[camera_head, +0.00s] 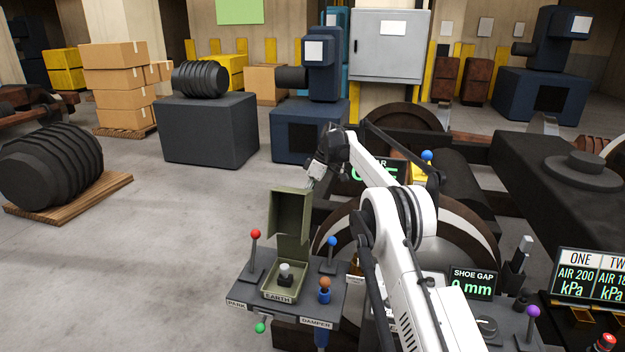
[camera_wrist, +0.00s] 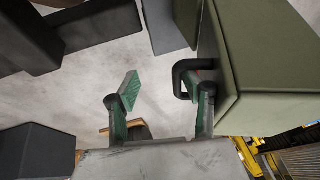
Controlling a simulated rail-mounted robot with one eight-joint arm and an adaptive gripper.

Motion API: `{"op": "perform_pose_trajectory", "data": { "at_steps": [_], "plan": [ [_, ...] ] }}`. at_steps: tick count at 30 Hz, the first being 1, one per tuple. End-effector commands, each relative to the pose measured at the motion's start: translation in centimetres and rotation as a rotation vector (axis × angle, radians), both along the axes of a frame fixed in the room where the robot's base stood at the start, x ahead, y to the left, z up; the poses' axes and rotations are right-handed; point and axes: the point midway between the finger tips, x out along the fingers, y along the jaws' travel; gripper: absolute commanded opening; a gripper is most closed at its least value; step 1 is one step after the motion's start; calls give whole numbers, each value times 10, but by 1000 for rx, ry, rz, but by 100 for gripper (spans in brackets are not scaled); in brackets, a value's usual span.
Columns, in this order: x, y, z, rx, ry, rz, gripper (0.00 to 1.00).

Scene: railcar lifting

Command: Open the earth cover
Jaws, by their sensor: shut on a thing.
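The olive-green earth cover (camera_head: 289,214) stands raised and roughly upright above its box (camera_head: 266,294), labelled EARTH. A pale knob (camera_head: 285,268) on a dark base shows uncovered inside the box. My gripper (camera_head: 312,182) is at the top right edge of the cover. In the wrist view, the cover (camera_wrist: 265,60) fills the right side and its black handle (camera_wrist: 179,80) sticks out to the left. The exact contact is unclear.
Beside the box stand a red-knobbed lever (camera_head: 255,235), a blue-knobbed lever (camera_head: 332,242) and an orange-brown knob (camera_head: 325,283). A wheel (camera_head: 465,225) and the SHOE GAP display (camera_head: 471,284) are to the right. Open floor (camera_head: 180,230) lies left of the panel.

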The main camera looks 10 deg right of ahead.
Motion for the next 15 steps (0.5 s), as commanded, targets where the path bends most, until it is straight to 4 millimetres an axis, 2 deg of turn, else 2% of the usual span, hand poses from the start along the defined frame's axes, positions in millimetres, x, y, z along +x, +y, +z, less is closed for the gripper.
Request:
{"op": "perform_pose_trajectory", "data": {
  "at_steps": [1,6,10,15],
  "plan": [
    [2,-20,19,-6,-4,-17,28],
    [2,-31,56,-2,-6,-18,28],
    [2,-35,76,3,-7,-14,28],
    [3,-39,88,5,-8,-13,28]
  ]
}}
